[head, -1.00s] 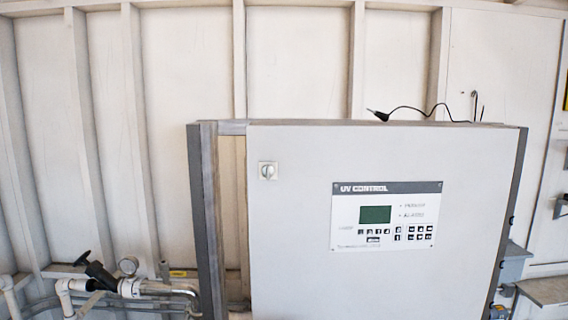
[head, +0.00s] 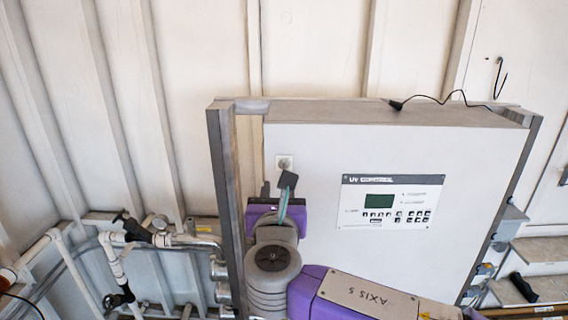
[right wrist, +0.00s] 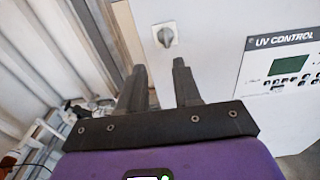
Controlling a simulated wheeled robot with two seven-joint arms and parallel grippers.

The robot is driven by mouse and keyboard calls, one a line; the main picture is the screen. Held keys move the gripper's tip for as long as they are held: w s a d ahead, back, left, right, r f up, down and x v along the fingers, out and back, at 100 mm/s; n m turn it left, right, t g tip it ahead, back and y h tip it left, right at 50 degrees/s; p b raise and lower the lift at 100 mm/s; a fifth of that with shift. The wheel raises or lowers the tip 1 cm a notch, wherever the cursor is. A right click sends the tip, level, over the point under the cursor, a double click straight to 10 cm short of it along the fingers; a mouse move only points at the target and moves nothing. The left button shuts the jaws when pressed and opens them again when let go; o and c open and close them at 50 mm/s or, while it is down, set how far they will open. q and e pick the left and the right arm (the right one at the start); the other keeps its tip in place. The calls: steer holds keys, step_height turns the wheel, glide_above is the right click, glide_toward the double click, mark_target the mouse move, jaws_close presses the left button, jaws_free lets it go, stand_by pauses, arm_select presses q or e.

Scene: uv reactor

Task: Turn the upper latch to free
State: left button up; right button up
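The upper latch (head: 284,162) is a small knob on a pale square plate, near the upper left corner of the white UV control cabinet door (head: 320,240). In the right wrist view the latch (right wrist: 165,37) shows whole, just beyond the fingertips; its handle looks roughly upright. My left gripper is not in view. No lower latch can be seen.
A control panel (head: 390,202) with a green screen is on the door, right of the latch. A grey post (head: 226,200) stands along the cabinet's left side. Pipes and a valve (head: 133,227) are at the lower left. A black cable (head: 445,98) lies on the cabinet top.

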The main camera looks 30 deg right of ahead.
mark_target(284, 163)
steer(key=shift+h, duration=0.3)
steer(key=w+d, duration=0.1)
steer(key=w, duration=0.1)
steer(key=w+d+r+p, duration=0.1)
steer(key=d, duration=0.1)
steer(key=w+d, duration=0.1)
steer(key=w, duration=0.1)
steer(key=shift+w+d+r, duration=0.25)
steer(key=shift+w+r, duration=0.1)
steer(key=shift+r, duration=0.05)
jaws_close()
